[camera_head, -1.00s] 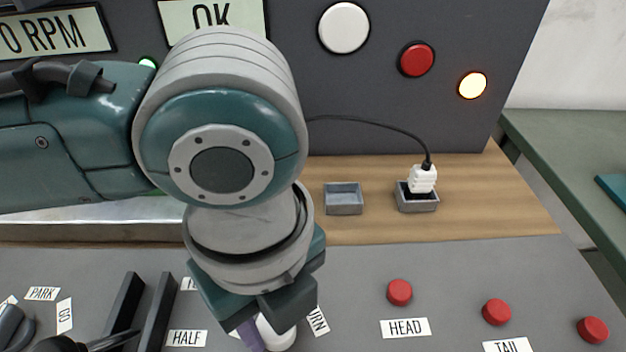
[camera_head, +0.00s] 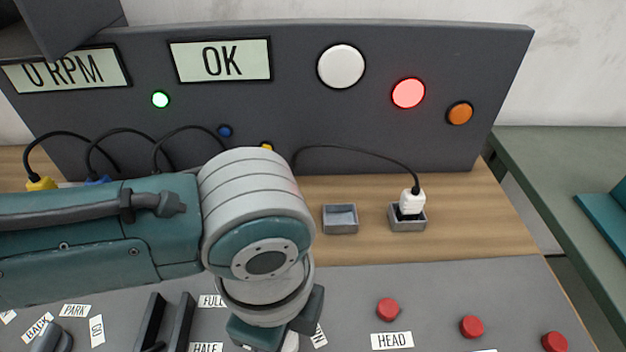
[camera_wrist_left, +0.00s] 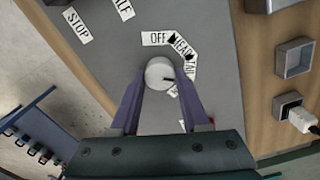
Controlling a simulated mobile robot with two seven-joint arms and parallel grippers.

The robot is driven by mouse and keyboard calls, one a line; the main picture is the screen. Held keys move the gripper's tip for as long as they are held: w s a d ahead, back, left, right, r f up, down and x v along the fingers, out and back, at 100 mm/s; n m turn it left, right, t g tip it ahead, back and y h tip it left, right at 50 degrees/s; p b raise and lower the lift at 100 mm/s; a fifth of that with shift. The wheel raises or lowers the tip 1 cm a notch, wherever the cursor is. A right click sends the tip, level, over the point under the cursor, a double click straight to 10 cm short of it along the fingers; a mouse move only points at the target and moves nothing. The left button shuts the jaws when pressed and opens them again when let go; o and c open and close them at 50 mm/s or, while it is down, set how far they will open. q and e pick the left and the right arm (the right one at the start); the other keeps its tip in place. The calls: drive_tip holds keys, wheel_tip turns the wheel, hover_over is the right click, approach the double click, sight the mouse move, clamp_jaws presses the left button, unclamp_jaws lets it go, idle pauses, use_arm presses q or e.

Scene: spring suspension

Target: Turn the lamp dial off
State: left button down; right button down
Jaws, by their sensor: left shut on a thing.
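The lamp dial is a round white knob (camera_wrist_left: 160,73) in the left wrist view, with OFF (camera_wrist_left: 157,38), HEAD (camera_wrist_left: 182,46) and TAIL (camera_wrist_left: 191,70) labels in an arc around it. A small dark mark on its right side seems to face TAIL. My left gripper (camera_wrist_left: 160,84) is shut on the dial, one purple finger on each side. In the head view only a bit of the dial (camera_head: 291,343) shows at the bottom edge, mostly hidden by my left gripper. My right gripper is not in view.
On the upright panel the red lamp (camera_head: 408,93) is lit, while the white (camera_head: 341,66) and orange (camera_head: 460,113) lamps look unlit. A display (camera_head: 222,61) reads OK. Red buttons (camera_head: 388,309) stand right of the dial. A white plug (camera_head: 412,201) sits in a grey socket behind.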

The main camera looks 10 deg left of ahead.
use_arm(q)
drive_tip(key=n+p, duration=0.1)
drive_tip(key=n, duration=0.1)
drive_tip(key=n+p, duration=0.2)
drive_tip(key=shift+r+n, duration=0.2)
drive_tip(key=shift+n, duration=0.1)
drive_tip(key=n+p, duration=0.2)
drive_tip(key=n, duration=0.3)
drive_tip(key=n+p, duration=0.2)
drive_tip(key=n, duration=0.3)
drive_tip(key=shift+f+n, duration=0.1)
drive_tip(key=shift+n, duration=0.3)
drive_tip(key=n+p, duration=0.1)
drive_tip(key=n, duration=0.3)
drive_tip(key=shift+w+n, duration=0.1)
drive_tip(key=shift+n, duration=0.3)
drive_tip(key=shift+a, duration=0.1)
drive_tip(key=shift+c, duration=1.9)
unclamp_jaws()
drive_tip(key=shift+f, duration=0.1)
